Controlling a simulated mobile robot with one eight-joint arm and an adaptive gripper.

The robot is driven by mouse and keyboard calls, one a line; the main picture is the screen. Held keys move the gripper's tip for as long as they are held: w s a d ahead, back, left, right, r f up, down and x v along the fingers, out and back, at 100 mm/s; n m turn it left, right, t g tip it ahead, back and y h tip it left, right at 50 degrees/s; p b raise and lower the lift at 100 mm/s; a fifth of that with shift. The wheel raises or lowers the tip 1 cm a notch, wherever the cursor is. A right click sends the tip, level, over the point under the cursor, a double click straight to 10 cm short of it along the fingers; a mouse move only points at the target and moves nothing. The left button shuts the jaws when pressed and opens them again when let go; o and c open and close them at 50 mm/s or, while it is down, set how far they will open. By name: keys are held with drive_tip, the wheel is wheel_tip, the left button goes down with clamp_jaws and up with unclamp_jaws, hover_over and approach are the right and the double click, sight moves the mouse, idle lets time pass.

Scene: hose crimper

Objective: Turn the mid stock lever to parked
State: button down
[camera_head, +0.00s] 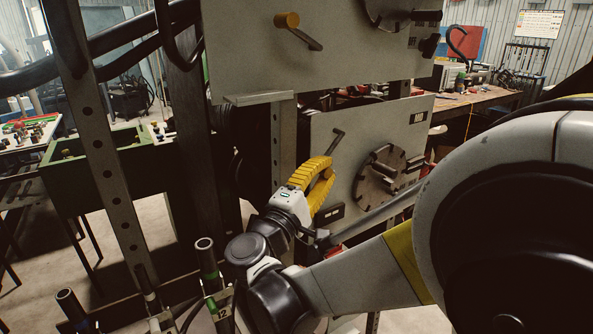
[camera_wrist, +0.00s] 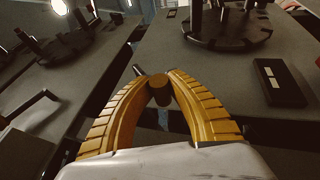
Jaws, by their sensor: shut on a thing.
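The mid lever (camera_head: 337,141) is on the lower grey panel (camera_head: 340,113), whose small label looks like MID. Its thin dark bar shows above my gripper (camera_head: 330,166) and slants down left towards the fingertips. In the wrist view, my gripper's yellow fingers (camera_wrist: 160,80) close on the lever's brown-yellow cylindrical end (camera_wrist: 160,92). A short grey bar sticks out to its upper left. In the head view the fingers hide this cylinder. No parked mark can be read.
A round dark dial plate (camera_head: 378,178) is right of the lever. A dark block with a pale label (camera_wrist: 270,80) is right of my fingers. The upper panel (camera_head: 242,55) has a similar lever (camera_head: 288,20). A green-edged bench (camera_head: 100,182) stands left.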

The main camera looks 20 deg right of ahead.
drive_tip(key=shift+w+d+f+b, duration=0.2)
drive_tip(key=shift+d+f+b, duration=0.15)
drive_tip(key=shift+d+f, duration=0.45)
drive_tip(key=c, duration=1.3)
unclamp_jaws()
drive_tip(key=shift+w, duration=0.1)
drive_tip(key=shift+r, duration=0.1)
drive_tip(key=v, duration=1.2)
